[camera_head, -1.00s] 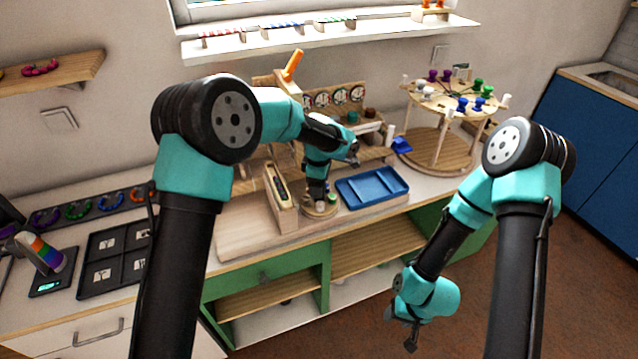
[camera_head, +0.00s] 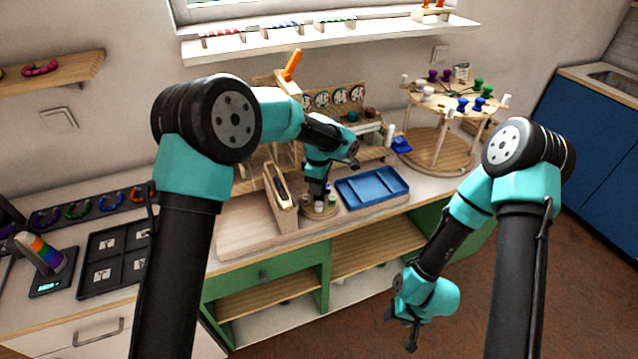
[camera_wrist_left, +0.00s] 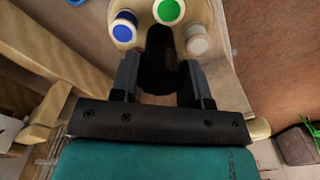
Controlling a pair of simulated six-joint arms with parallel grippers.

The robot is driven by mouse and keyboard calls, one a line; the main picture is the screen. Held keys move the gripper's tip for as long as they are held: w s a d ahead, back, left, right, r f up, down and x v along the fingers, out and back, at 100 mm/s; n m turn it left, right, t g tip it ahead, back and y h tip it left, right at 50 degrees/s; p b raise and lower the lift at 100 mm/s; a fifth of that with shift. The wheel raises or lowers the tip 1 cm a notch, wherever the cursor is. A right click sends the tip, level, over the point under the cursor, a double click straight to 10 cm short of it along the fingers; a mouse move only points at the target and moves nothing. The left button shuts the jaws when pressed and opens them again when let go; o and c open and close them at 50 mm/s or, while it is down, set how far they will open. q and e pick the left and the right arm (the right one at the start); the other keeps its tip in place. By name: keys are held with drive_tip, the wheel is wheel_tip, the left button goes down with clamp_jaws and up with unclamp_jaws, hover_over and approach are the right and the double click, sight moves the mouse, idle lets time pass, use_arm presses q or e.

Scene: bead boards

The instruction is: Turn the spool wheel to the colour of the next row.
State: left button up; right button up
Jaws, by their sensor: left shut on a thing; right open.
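The spool wheel (camera_head: 309,214) is a small round wooden wheel on the bench, right of a wooden block. In the left wrist view it carries a blue-topped spool (camera_wrist_left: 124,27), a green-topped spool (camera_wrist_left: 168,11) and a pale grey spool (camera_wrist_left: 197,40). My left gripper (camera_head: 318,192) is directly above the wheel. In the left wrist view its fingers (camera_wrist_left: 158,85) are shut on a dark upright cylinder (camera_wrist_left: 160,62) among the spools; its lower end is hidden. My right gripper (camera_head: 411,335) hangs open and empty in front of the cabinet, away from the wheel.
A blue tray (camera_head: 372,187) lies right of the wheel. A wooden block with a slot (camera_head: 279,186) stands close on its left. A round tiered stand with coloured pegs (camera_head: 440,158) is farther right. A black compartment tray (camera_head: 97,284) lies at the left.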

use_arm(q)
drive_tip(key=m, duration=0.4)
drive_tip(key=shift+m, duration=0.3)
drive_tip(key=m, duration=0.5)
drive_tip(key=shift+m, duration=0.3)
drive_tip(key=m, duration=1)
drive_tip(key=shift+m, duration=0.4)
drive_tip(key=m, duration=2.1)
